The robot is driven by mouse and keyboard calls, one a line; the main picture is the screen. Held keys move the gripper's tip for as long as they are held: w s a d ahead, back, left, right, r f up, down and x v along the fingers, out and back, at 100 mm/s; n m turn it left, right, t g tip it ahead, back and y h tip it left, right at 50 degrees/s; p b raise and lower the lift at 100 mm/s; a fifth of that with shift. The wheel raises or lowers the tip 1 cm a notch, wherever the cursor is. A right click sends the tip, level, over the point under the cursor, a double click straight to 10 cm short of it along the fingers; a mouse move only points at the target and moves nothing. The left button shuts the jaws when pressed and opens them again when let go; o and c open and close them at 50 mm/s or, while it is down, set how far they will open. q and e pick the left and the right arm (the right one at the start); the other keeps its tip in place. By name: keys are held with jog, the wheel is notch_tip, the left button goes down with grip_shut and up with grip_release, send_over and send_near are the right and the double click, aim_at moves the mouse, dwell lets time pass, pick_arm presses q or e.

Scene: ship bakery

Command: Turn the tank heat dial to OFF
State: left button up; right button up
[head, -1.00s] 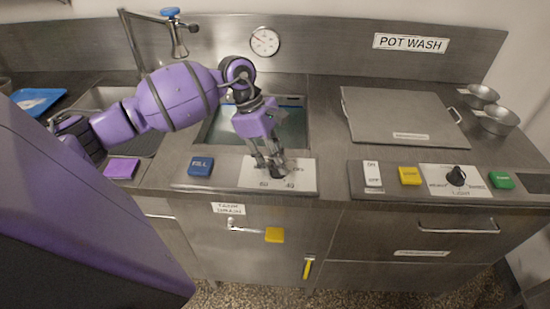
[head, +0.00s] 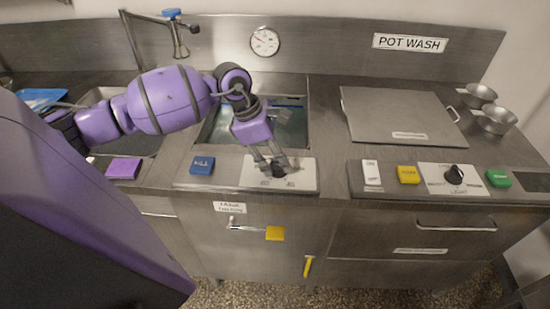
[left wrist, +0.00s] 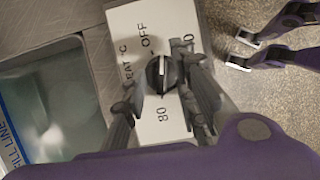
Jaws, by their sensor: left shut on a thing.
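The tank heat dial (left wrist: 160,75) is a black knob with a white pointer line, on a white label plate (left wrist: 125,18) with OFF, HEAT °C and numbers such as 80. In the left wrist view the pointer line points up the picture, to the right of the OFF mark. My left gripper (left wrist: 158,88) has a finger on each side of the dial and is shut on it. In the head view my left gripper (head: 272,167) is over the label plate (head: 306,176) and mostly hides the dial. My right gripper (left wrist: 242,51) shows only in the left wrist view, fingers apart, nothing between them.
A blue FILL button (head: 202,165) is left of the plate. The water-filled sink (head: 290,125) lies behind. On the right are a rocker switch (head: 371,172), a yellow button (head: 408,174), a light knob (head: 454,174) and a green button (head: 498,178). A drain handle (head: 245,227) is below.

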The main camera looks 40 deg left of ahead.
pick_arm(q)
jog(key=shift+w+r+n+t+y+p, duration=0.1)
jog(key=shift+r+n+t+y+p, duration=0.15)
jog(key=shift+n, duration=0.6)
jog(key=shift+w+r+n+t+y+p, duration=0.15)
jog(key=shift+n+t, duration=0.2)
jog(key=shift+n, duration=0.5)
grip_shut()
dwell(1.0)
jog(key=o, duration=1)
grip_release()
jog(key=shift+f, duration=0.25)
jog(key=shift+s, duration=0.2)
jog(key=v, duration=1.2)
jog(key=shift+f, duration=0.15)
